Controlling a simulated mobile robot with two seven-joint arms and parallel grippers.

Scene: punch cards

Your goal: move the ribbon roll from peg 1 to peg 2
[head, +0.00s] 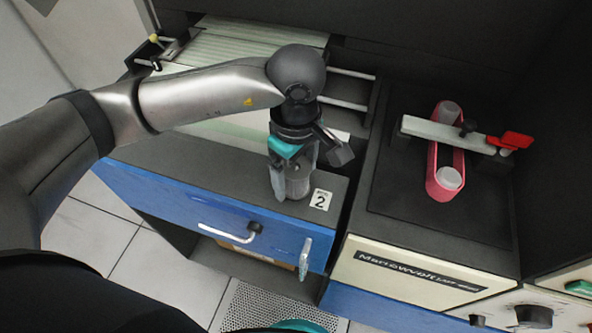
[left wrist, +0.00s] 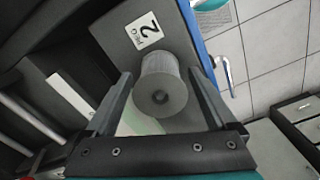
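A grey cylinder that looks like the ribbon roll (left wrist: 162,92) stands upright beside the label "2" (head: 321,199) on the dark ledge above the blue drawer. It also shows in the head view (head: 298,187). Its end has a dark round centre; I cannot make out peg 2 apart from it. My left gripper (head: 287,183) reaches down over it. In the left wrist view the fingers (left wrist: 159,74) are apart on either side of the roll, with a visible gap on the left. I cannot identify peg 1.
A blue drawer front with a metal handle (head: 230,234) lies below the ledge (head: 225,177). To the right, a machine holds a red band (head: 436,175) around two pale posts under a grey bar (head: 440,131) with a red lever. Metal rails lie behind the gripper.

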